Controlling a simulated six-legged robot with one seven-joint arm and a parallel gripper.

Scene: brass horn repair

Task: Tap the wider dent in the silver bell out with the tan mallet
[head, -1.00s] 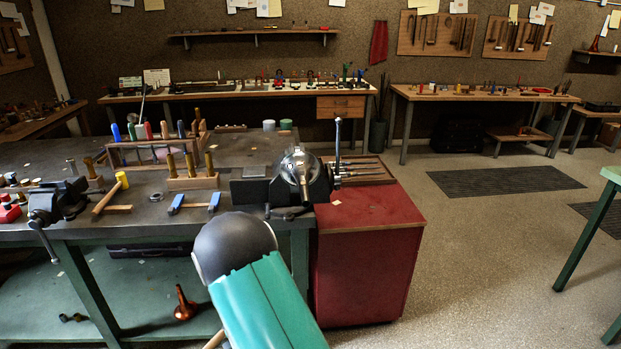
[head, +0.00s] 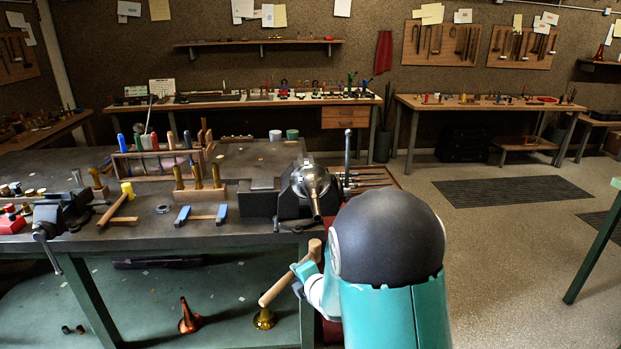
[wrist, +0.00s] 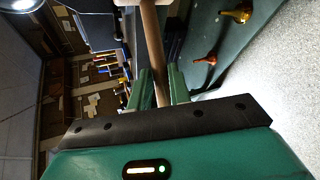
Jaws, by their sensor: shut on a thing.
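The silver bell (head: 311,181) sits at the dark vise (head: 270,201) on the bench's right end; its dents cannot be made out. A bright rounded metal surface, probably the bell, shows at the top left corner of the wrist view (wrist: 18,4). My gripper (head: 303,272) is shut on the handle of the tan mallet (head: 278,288), below and in front of the bell, apart from it. The mallet's head (head: 315,250) is at the upper right end of the tilted handle. In the wrist view the handle (wrist: 153,48) runs between my green fingers (wrist: 161,84).
A second vise (head: 62,213), a wooden-handled tool (head: 119,208) and a blue-ended clamp (head: 201,216) lie on the bench. A rack of coloured handles (head: 160,160) stands behind. Small horn bells (head: 188,317) stand on the lower shelf. The floor to the right is open.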

